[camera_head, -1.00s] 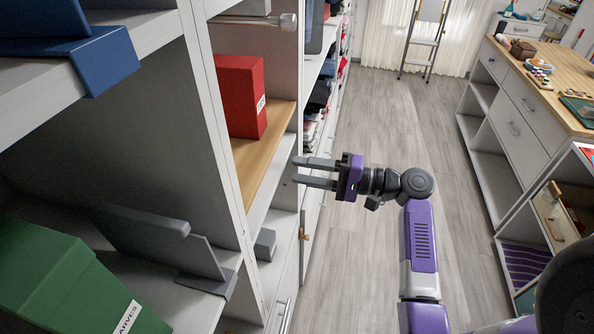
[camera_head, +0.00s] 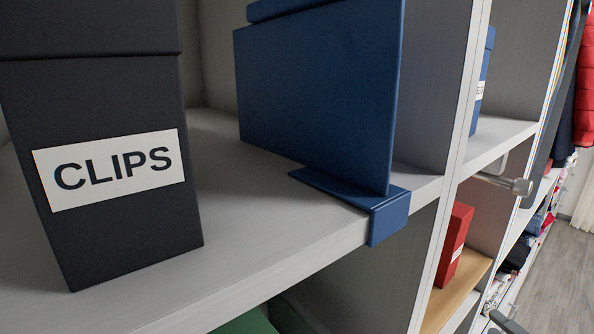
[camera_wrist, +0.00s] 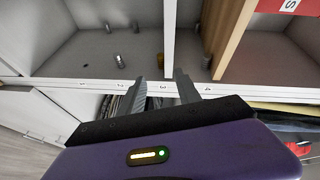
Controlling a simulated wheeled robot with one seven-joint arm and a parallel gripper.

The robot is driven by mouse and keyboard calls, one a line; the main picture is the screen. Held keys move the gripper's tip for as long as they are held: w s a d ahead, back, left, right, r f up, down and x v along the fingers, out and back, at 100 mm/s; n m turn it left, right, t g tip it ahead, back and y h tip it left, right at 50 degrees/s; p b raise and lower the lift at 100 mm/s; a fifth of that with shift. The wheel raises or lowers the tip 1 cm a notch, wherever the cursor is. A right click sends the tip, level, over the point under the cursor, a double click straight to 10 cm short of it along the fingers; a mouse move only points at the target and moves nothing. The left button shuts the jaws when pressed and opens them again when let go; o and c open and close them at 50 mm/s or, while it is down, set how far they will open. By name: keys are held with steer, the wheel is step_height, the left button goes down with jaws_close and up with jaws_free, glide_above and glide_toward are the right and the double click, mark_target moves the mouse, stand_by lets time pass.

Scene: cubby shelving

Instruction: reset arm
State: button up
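My gripper (camera_wrist: 160,86) shows in the wrist view with its two grey fingers apart and nothing between them. Its purple body fills the bottom of that view. The fingers point at the front edge of a pale shelf (camera_wrist: 90,84), close to an upright divider (camera_wrist: 169,40).
A black box labelled CLIPS (camera_head: 110,240) and a blue divider with a clip-on foot (camera_head: 320,100) stand on the near shelf (camera_head: 250,225). A red box (camera_head: 453,240) stands on a lower wooden shelf. A metal rod (camera_head: 505,184) juts out. Floor (camera_head: 560,285) is open at right.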

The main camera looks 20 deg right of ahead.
steer(key=s+a+f+n+g+h+b, duration=0.1)
steer(key=s+a+f+n+g+h, duration=0.2)
steer(key=s+a+f+h, duration=0.35)
steer(key=s+a+n+y, duration=0.2)
steer(key=s+a+n, duration=0.2)
steer(key=a, duration=0.5)
steer(key=s+a+r+n+y+b, duration=0.1)
steer(key=s+a+n+y, duration=0.2)
steer(key=s+a, duration=0.5)
steer(key=s+a+n+y+b, duration=0.1)
steer(key=s+a+n+y, duration=0.1)
steer(key=s+a+n, duration=0.4)
steer(key=a, duration=0.3)
steer(key=shift+a+r+t+y, duration=0.2)
steer(key=shift+a+t+y, duration=0.15)
steer(key=shift+a+t, duration=0.05)
steer(key=shift+s+a, duration=0.1)
